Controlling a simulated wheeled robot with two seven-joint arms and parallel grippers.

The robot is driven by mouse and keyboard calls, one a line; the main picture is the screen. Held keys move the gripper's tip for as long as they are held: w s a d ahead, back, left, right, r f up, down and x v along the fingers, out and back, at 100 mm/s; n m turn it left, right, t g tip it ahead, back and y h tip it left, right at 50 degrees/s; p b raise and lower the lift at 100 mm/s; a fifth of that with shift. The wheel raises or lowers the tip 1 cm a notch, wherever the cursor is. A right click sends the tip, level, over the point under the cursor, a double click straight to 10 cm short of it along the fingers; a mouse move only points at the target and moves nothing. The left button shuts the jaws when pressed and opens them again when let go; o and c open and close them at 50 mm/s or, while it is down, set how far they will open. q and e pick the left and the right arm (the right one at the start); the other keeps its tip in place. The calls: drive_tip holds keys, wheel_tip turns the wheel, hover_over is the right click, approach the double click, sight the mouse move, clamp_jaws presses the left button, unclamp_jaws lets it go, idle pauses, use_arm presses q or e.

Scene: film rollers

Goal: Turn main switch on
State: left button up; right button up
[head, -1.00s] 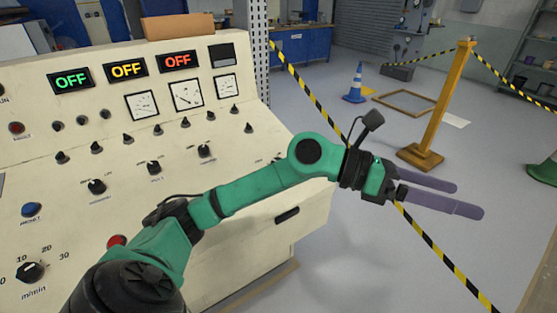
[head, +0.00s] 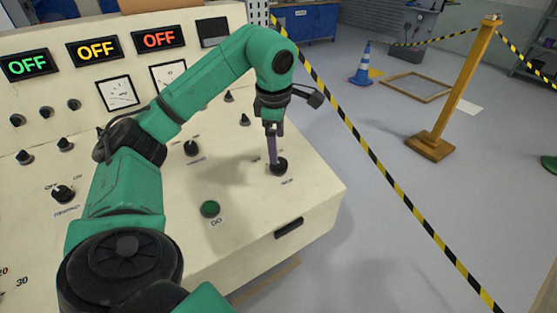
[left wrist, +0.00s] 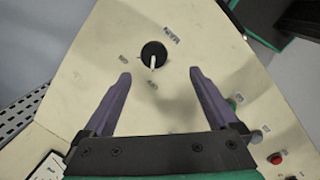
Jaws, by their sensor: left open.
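The main switch looks to be the black rotary knob (head: 278,166) near the right corner of the cream control panel (head: 315,190). In the left wrist view the knob (left wrist: 153,54) has a white pointer mark aimed toward the bottom of the picture, with small labels around it. My left gripper (head: 271,160) points down over the knob in the head view. Its purple fingers (left wrist: 160,75) are open in the left wrist view, one to each side, with the knob just beyond the tips. I cannot tell whether they touch it. My right gripper is not in view.
Three lit displays (head: 97,52) read OFF. A green button (head: 210,209) and other knobs (head: 191,148) sit near my left arm. Striped barrier tape (head: 375,160) runs from beside the panel across the floor. A yellow post (head: 455,100) and a blue cone (head: 363,65) stand beyond.

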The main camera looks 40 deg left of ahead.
sight(279, 162)
use_arm(q)
drive_tip(key=f, duration=0.3)
drive_tip(key=w+a+f, duration=0.1)
drive_tip(key=f, duration=0.1)
drive_tip(key=w+f, duration=0.1)
drive_tip(key=f, duration=0.2)
drive_tip(key=shift+w+a+f, duration=0.25)
drive_tip(key=shift+a+f, duration=0.1)
drive_tip(key=shift+a, duration=0.05)
drive_tip(key=shift+s+d+f, duration=0.1)
drive_tip(key=shift+d+f, duration=0.05)
drive_tip(key=shift+d, duration=0.05)
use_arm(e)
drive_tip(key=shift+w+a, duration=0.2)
use_arm(q)
drive_tip(key=shift+a+f, duration=0.1)
drive_tip(key=shift+c, duration=0.2)
drive_tip(key=c, duration=1.3)
